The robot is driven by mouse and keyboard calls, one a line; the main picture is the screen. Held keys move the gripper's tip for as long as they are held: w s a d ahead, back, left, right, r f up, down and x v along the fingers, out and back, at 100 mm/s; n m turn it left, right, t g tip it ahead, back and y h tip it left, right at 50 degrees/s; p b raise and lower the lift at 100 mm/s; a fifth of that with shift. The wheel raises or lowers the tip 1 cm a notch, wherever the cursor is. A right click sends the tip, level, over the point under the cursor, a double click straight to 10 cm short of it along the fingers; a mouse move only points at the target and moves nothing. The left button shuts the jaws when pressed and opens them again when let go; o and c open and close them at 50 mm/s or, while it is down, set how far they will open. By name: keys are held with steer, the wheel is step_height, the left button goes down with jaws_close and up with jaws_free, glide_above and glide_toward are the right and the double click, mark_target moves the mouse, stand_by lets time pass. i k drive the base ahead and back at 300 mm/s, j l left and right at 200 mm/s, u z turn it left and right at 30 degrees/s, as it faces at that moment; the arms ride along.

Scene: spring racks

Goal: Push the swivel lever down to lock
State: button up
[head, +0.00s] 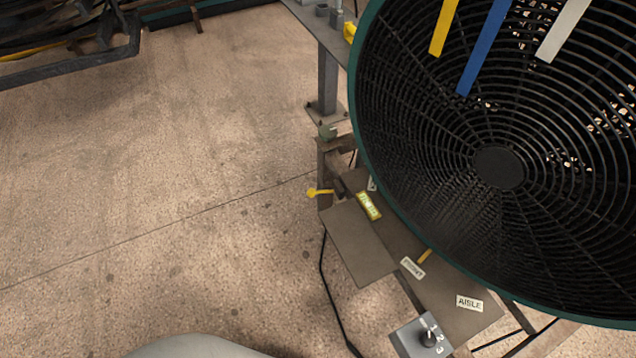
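A small yellow lever (320,192) sticks out to the left from the fan's stand, below the left edge of the big fan (498,168). It looks roughly level. A short yellow-orange piece (425,256) stands near the fan's lower rim, partly hidden by it. I cannot tell for sure which of the two is the swivel lever. The fan has a black round grille and a teal rim, and hides much of the stand behind it. My gripper is not in view.
A grey plate (358,243) and a plate with an "AISLE" label (469,303) lie below the fan. A knob box (422,338) is at the bottom. A black cable (328,290) runs down to the floor. The concrete floor (150,190) at left is clear.

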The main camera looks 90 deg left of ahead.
mark_target(311, 192)
steer(key=u, duration=2.1)
steer(key=i+j+z, duration=0.15)
steer(key=k+j, duration=0.05)
steer(key=j, duration=0.05)
